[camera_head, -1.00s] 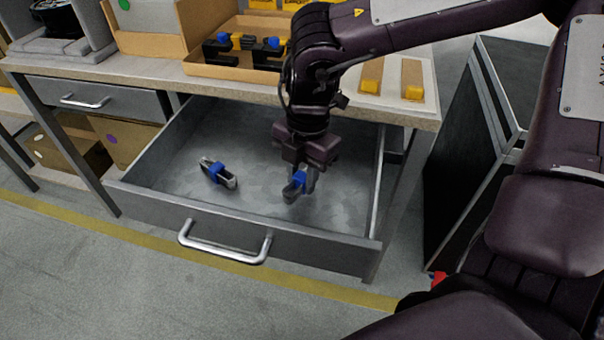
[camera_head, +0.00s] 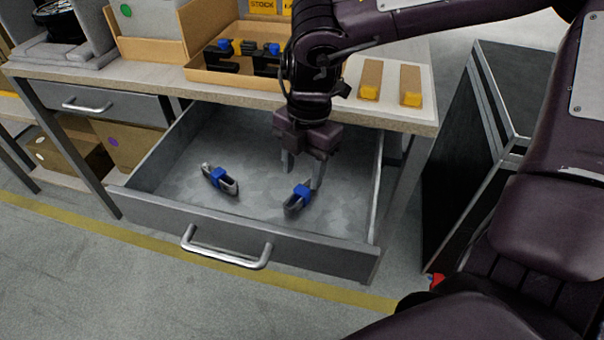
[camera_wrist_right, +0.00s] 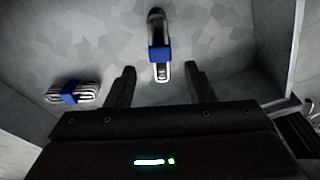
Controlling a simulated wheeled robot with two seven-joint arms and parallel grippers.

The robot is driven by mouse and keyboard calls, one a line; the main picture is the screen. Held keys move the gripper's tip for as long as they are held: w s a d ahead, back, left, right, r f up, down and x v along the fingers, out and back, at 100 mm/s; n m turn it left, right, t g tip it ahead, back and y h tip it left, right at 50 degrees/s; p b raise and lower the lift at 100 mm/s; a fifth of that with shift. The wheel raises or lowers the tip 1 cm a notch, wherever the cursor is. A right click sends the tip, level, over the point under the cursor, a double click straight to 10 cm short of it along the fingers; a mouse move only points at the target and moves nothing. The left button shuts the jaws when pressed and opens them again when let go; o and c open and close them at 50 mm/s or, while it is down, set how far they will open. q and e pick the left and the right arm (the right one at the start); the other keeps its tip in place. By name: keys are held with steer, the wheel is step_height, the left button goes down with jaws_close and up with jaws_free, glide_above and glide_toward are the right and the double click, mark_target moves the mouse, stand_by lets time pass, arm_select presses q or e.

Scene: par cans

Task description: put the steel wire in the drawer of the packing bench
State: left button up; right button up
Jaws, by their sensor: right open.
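Two looped grey steel wire bundles with blue bands lie on the floor of the open drawer (camera_head: 200,222) of the packing bench (camera_head: 130,67). One steel wire (camera_head: 291,207) is on the right, below my right gripper (camera_head: 303,178). The other steel wire (camera_head: 220,180) is further left. My right gripper is open and empty, reaching down into the drawer. In the right wrist view, the nearer wire (camera_wrist_right: 158,22) lies ahead of the spread fingers (camera_wrist_right: 159,72), and the other wire (camera_wrist_right: 72,94) is at the left. My left gripper is not in view.
A cardboard tray (camera_head: 225,75) with black, blue-tipped items stands on the bench top. Two brown-and-yellow blocks (camera_head: 371,78) lie to its right. A closed drawer (camera_head: 95,102) is at the left. A black case (camera_head: 466,150) stands right of the bench.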

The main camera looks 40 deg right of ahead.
mark_target(306, 185)
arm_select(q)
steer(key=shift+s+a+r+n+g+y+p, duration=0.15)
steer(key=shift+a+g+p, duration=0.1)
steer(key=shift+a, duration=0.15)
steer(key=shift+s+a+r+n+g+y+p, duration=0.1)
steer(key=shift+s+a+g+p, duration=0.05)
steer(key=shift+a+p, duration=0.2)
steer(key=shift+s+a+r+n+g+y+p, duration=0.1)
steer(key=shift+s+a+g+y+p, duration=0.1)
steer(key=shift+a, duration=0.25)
arm_select(e)
step_height(306, 185, up, 9)
steer(key=d, duration=0.1)
steer(key=shift+w, duration=0.15)
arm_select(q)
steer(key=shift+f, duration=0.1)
arm_select(e)
steer(key=shift+r, duration=0.1)
